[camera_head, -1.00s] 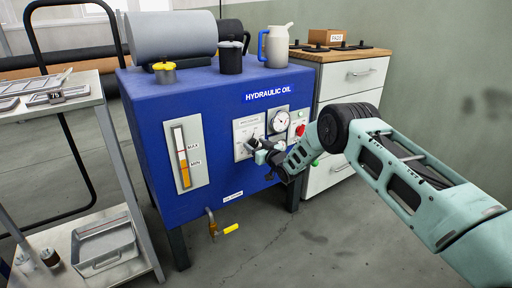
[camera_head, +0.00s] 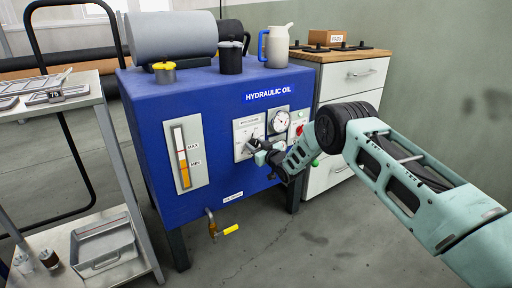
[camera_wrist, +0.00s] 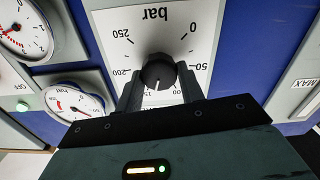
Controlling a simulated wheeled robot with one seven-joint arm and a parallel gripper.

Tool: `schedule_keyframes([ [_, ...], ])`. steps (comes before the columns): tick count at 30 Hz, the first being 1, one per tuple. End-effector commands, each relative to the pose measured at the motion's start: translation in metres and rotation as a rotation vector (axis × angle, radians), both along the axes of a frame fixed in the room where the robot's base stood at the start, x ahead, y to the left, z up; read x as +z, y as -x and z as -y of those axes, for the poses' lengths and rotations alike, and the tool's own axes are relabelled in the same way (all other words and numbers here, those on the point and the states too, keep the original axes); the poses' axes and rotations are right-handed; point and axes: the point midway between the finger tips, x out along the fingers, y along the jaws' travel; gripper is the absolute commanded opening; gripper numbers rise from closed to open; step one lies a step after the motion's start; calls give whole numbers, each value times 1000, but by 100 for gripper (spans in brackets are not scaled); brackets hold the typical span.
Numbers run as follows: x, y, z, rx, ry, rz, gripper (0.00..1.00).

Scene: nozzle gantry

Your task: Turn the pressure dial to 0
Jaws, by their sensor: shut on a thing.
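The pressure dial (camera_wrist: 158,72) is a round black knob on a white plate marked "bar", which appears upside down in the wrist view. My gripper (camera_wrist: 160,88) is shut on it, with one dark finger on each side. The knob's white mark points down in that view, towards the partly hidden label near 150. The 0 label is at the plate's upper right there, with 250 at the upper left. In the head view my gripper (camera_head: 258,148) is at the white dial plate (camera_head: 243,127) on the blue tank's front, and it hides much of the knob.
The blue hydraulic oil tank (camera_head: 220,165) stands ahead. A round gauge (camera_head: 280,122) and a red knob (camera_head: 299,130) are right of the dial. A level glass (camera_head: 183,158) is to the left. A tap with a yellow handle (camera_head: 231,229) is below. A cart (camera_head: 115,165) stands at left.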

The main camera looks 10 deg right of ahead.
Motion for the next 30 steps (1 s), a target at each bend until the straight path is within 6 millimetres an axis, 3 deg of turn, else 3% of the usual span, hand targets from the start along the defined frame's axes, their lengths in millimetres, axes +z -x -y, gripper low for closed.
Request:
schedule_keyframes([
  [30,-6,1,-4,1,895,322,15],
])
